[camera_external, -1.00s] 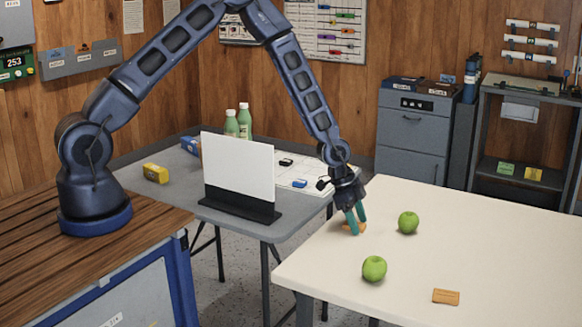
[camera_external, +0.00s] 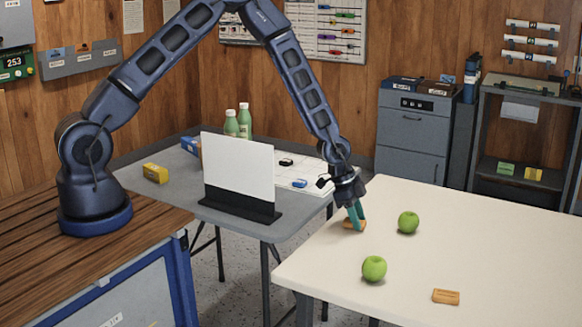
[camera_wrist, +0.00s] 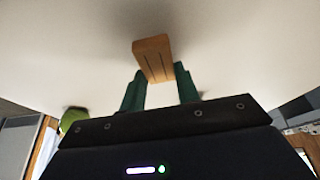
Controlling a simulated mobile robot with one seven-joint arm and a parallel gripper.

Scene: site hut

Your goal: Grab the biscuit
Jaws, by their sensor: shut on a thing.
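An orange-brown biscuit (camera_external: 354,226) lies at the left edge of the cream table (camera_external: 490,240), with my gripper's green fingers around it. My gripper (camera_external: 356,216) points down and is shut on this biscuit. In the wrist view, the biscuit (camera_wrist: 153,58) shows as a tan block with dark slots between the two green fingers. The fingers partly hide it in the outside view. I cannot tell a gap between biscuit and table. A second, similar orange-brown block (camera_external: 446,297) lies flat near the front of the table, apart from my gripper.
Two green apples stand on the cream table, one (camera_external: 408,222) right of my gripper and one (camera_external: 374,268) in front of it. A white upright panel (camera_external: 238,168) on a dark base stands on the grey table to the left. The cream table's right side is clear.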

